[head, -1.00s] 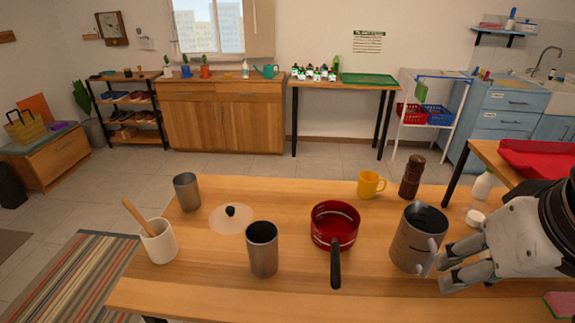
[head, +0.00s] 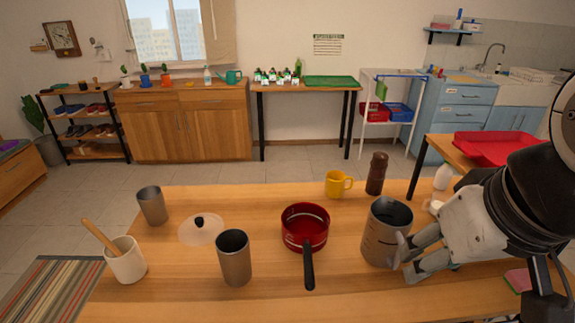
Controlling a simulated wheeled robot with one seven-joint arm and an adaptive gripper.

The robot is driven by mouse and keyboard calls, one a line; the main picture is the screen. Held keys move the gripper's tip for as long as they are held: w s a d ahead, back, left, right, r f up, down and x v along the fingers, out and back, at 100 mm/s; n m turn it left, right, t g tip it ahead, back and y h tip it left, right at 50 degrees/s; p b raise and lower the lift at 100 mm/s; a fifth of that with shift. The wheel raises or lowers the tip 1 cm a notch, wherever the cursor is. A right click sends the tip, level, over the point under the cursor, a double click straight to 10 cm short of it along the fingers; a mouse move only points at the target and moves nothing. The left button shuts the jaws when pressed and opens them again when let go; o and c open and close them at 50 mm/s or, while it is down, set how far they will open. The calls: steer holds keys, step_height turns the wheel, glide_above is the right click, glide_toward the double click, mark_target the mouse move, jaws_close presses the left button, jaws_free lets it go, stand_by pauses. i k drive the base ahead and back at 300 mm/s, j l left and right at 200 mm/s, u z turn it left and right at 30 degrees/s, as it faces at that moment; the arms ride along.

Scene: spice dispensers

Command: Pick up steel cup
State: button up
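Two plain steel cups stand upright on the wooden table in the head view: a smaller-looking one (head: 151,205) at the back left and one (head: 234,258) nearer the front. A larger steel vessel (head: 384,236) with marks on its side and a handle on its right stands right of the red pot. My gripper (head: 413,258) is at the right of this larger vessel, its fingers apart with a gap between them and nothing seen held. The fingertips overlap the vessel's handle side in view; I cannot tell whether they touch. Both plain cups are well left of my gripper.
A red saucepan (head: 305,228) with its handle toward me stands between the front cup and the larger vessel. A lid (head: 201,230), a crock with a wooden spoon (head: 125,262), a yellow mug (head: 338,185) and a brown grinder (head: 376,174) share the table (head: 185,293).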

mark_target(232, 246)
steer(key=k+j+z, duration=0.2)
steer(key=j, duration=0.25)
steer(key=j+z, duration=0.2)
steer(key=j, duration=0.3)
steer(key=k+j+z, duration=0.15)
steer(key=j, duration=0.3)
steer(key=k+j+z, duration=0.2)
steer(key=j, duration=0.2)
steer(key=k+j+z, duration=0.2)
steer(key=j, duration=0.2)
steer(key=k+j+z, duration=0.2)
steer(key=j, duration=0.2)
